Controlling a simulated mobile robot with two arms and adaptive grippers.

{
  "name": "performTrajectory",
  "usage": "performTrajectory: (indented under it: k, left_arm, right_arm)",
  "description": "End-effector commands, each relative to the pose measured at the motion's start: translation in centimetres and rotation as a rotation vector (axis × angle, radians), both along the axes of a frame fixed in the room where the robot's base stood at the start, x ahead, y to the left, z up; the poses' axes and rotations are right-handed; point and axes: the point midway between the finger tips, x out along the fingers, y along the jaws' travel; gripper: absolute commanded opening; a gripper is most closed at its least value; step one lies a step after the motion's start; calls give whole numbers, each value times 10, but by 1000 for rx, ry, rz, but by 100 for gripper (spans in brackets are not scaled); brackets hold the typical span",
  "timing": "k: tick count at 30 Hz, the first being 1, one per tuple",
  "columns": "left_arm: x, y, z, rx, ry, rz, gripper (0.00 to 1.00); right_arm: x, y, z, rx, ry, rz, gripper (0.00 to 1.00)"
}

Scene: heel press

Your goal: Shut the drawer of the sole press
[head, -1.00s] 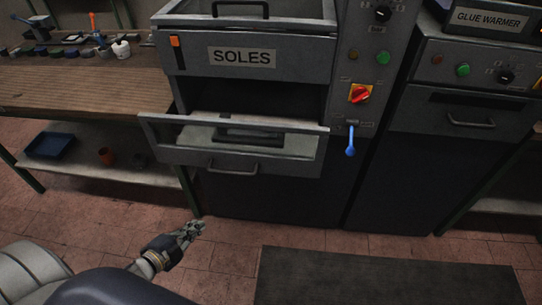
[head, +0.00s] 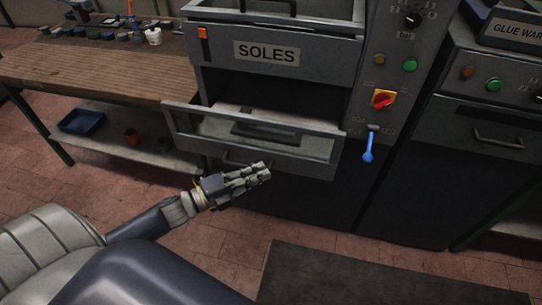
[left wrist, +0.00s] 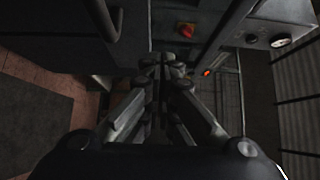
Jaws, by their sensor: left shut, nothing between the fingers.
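The sole press (head: 281,51), a grey machine labelled SOLES, stands at the top middle of the head view. Its drawer (head: 316,148) is pulled out below the label, with a dark flat plate (head: 264,133) inside. The drawer's handle is partly hidden behind my left gripper (head: 266,173). That gripper is shut and empty, in front of the lower part of the drawer front; I cannot tell whether it touches. In the left wrist view the shut fingers (left wrist: 161,75) point ahead toward dark grey machine panels. My right gripper is not in view.
A blue lever (head: 368,148) hangs right of the drawer, below a red switch (head: 382,99). The glue warmer cabinet (head: 456,118) stands to the right. A wooden workbench (head: 100,73) is at the left. A dark mat (head: 380,275) lies on the tiled floor.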

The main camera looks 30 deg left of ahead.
Motion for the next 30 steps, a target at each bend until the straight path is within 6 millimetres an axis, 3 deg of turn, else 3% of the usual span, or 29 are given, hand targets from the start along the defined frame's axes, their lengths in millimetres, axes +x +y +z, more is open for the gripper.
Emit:
performTrajectory:
  k: [5,13,30]
  left_arm:
    - [26,-16,3,-1,-4,-1,0]
    - [54,-8,1,0,0,0,0]
    - [63,-5,0,0,1,0,0]
  right_arm:
    - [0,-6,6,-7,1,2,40]
    - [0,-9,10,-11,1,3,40]
    - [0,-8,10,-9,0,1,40]
